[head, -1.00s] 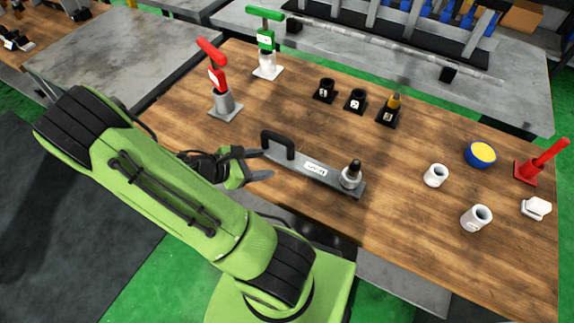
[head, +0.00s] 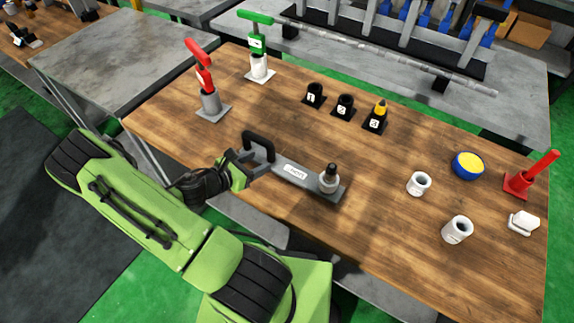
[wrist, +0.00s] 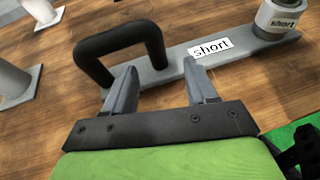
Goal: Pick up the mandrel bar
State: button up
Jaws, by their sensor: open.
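The mandrel bar (head: 312,183) is a flat grey bar lying on the wooden table, with a black loop handle (head: 258,136) at its left end. In the wrist view its label (wrist: 210,47) reads "short". A short grey cylinder with a dark top (head: 329,180) stands at its right end. My gripper (head: 260,169) is at the near side of the handle. In the wrist view my gripper (wrist: 160,78) is open and empty, and the handle's right leg shows between its fingertips. I cannot tell whether a finger touches the handle or bar.
A red-topped stand (head: 208,90) and a green-topped stand (head: 259,60) are behind, at the left. Several black holders (head: 344,107) stand behind the bar. White cups (head: 457,230), a blue-and-yellow round pot (head: 468,165) and a red post (head: 520,181) are at right. Table space right of the bar is clear.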

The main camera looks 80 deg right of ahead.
aim_at(268, 155)
jog(key=x, duration=0.5)
jog(key=shift+d+r, duration=0.15)
jog(key=shift+d, duration=0.25)
jog(key=shift+a, duration=0.1)
jog(key=shift+c, duration=0.5)
grip_shut()
jog(key=shift+r, duration=0.1)
